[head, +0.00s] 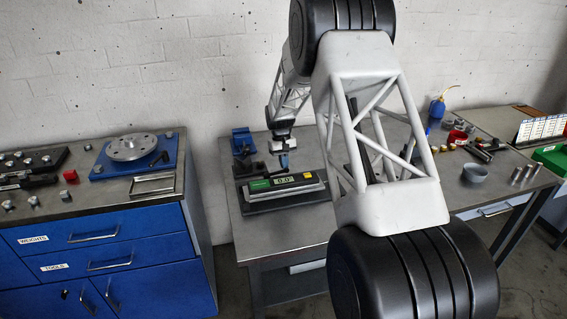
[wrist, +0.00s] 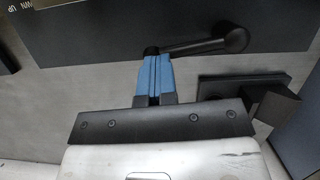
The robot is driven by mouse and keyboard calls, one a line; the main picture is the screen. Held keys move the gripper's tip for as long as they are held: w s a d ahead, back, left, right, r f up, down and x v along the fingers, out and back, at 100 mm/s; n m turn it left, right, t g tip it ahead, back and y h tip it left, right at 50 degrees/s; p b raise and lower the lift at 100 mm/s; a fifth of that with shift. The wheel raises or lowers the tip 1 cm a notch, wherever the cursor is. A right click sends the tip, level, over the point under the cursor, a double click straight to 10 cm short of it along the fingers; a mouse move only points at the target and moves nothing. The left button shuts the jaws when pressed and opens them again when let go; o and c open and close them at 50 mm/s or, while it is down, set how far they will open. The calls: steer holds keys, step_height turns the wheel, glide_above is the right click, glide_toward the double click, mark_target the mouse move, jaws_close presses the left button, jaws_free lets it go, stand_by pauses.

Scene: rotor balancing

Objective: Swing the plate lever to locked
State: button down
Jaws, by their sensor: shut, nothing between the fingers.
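The lever (wrist: 205,46) is black, with a round pivot (wrist: 235,38) at its right and a knobbed end at its left in the wrist view. It lies across a dark plate (wrist: 100,38). My gripper (wrist: 152,58) has blue fingers pressed together with nothing between them. Its fingertips are right at the lever's knobbed left end; I cannot tell if they touch. In the head view my gripper (head: 284,163) is low over the bench, just behind a dark device with a lit display (head: 285,181) reading about 0.0°. The lever cannot be made out there.
A dark block on a pad (wrist: 245,85) sits right of my fingers. A blue fixture (head: 243,143) stands left of my gripper. A grey bowl (head: 474,173) and small parts lie at the bench's right. A blue cabinet (head: 100,250) stands left. The bench front (head: 270,228) is clear.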

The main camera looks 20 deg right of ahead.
steer(key=shift+f, duration=0.2)
stand_by(0.7)
steer(key=shift+w+r, duration=0.2)
steer(key=shift+w, duration=0.55)
steer(key=w, duration=0.1)
steer(key=r, duration=0.1)
steer(key=w, duration=0.1)
steer(key=shift+w+a+r, duration=0.2)
steer(key=shift+w+r, duration=0.05)
steer(key=shift+w, duration=0.1)
steer(key=v, duration=0.9)
steer(key=shift+a+r, duration=0.1)
steer(key=shift+s, duration=0.1)
